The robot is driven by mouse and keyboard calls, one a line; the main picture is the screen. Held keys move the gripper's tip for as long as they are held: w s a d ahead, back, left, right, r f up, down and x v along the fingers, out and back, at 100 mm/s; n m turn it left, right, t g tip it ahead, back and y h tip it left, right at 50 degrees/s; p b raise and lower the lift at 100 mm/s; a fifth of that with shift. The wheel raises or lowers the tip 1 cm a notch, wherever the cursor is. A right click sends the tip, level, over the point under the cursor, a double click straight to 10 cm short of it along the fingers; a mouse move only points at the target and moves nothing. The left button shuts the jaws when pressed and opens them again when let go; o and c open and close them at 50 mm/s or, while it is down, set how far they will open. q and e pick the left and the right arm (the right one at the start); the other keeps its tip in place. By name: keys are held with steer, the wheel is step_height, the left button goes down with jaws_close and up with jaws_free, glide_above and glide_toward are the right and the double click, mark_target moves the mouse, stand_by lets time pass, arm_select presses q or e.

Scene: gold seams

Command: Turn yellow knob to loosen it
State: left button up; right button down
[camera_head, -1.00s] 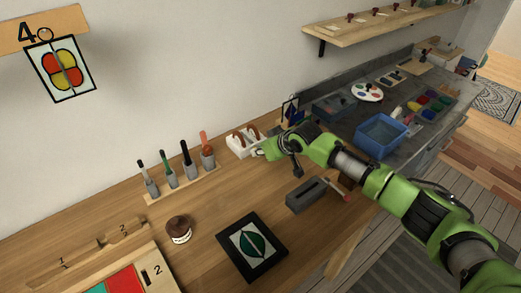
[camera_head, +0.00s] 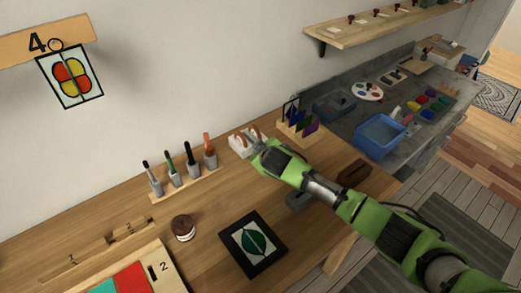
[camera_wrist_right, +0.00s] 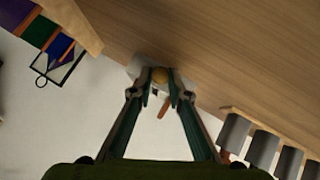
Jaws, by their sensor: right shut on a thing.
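The yellow knob (camera_wrist_right: 160,75) shows in the right wrist view as a small round ball, in front of a white block. My right gripper (camera_wrist_right: 160,88) has its fingertips close together around the knob and is shut on it. In the head view the white block (camera_head: 238,147) stands on the wooden bench, and my right gripper (camera_head: 256,160) reaches its right side. There the knob is hidden by the gripper. My left gripper is in neither view.
A rack of coloured glass sheets (camera_head: 298,127) stands just behind my right arm. A strip of upright tools (camera_head: 183,185) is to the left. A dark jar (camera_head: 183,228) and a framed leaf panel (camera_head: 252,246) lie in front. A grey block (camera_head: 297,201) is partly under my arm.

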steer(key=shift+s+f, duration=0.1)
stand_by(0.3)
steer(key=c, duration=1.9)
jaws_free()
